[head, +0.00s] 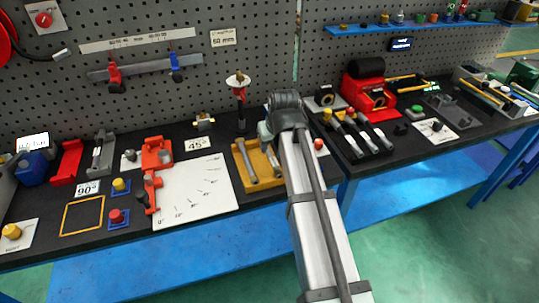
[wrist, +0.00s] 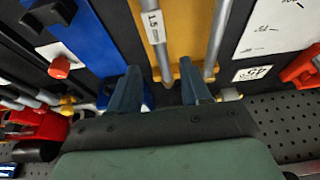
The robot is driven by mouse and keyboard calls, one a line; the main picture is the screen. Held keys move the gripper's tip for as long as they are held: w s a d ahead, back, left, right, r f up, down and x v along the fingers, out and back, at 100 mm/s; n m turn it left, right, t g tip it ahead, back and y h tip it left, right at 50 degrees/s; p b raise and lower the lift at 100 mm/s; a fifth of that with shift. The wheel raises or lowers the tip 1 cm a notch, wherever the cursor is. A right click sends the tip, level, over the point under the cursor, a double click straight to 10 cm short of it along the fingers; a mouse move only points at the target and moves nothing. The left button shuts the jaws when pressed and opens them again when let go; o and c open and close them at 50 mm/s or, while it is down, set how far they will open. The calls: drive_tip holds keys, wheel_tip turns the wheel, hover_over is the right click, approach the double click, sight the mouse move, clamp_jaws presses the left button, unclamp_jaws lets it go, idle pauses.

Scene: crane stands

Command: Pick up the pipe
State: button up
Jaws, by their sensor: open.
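Two grey pipes lie side by side in a yellow tray (head: 263,181), which also shows in the wrist view (wrist: 182,28). One pipe (wrist: 160,55) carries a white label reading about 1.5. The other pipe (wrist: 217,40) lies to its right in the wrist view. In the head view the pipes show as a left pipe (head: 246,162) and a right pipe (head: 270,158). My gripper (wrist: 160,68) is open, its two dark blue fingers apart, with the labelled pipe lined up between them. I cannot tell the height gap. My arm hides the fingertips in the head view.
A white angle sheet (head: 193,190) lies left of the tray. A pegboard (head: 240,50) stands behind the bench. An upright post (head: 239,100) stands behind the tray.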

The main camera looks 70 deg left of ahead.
sight(270, 154)
drive_tip(key=x, duration=0.5)
drive_tip(key=shift+s+d, duration=0.1)
drive_tip(key=shift+d, duration=0.05)
clamp_jaws()
idle(0.4)
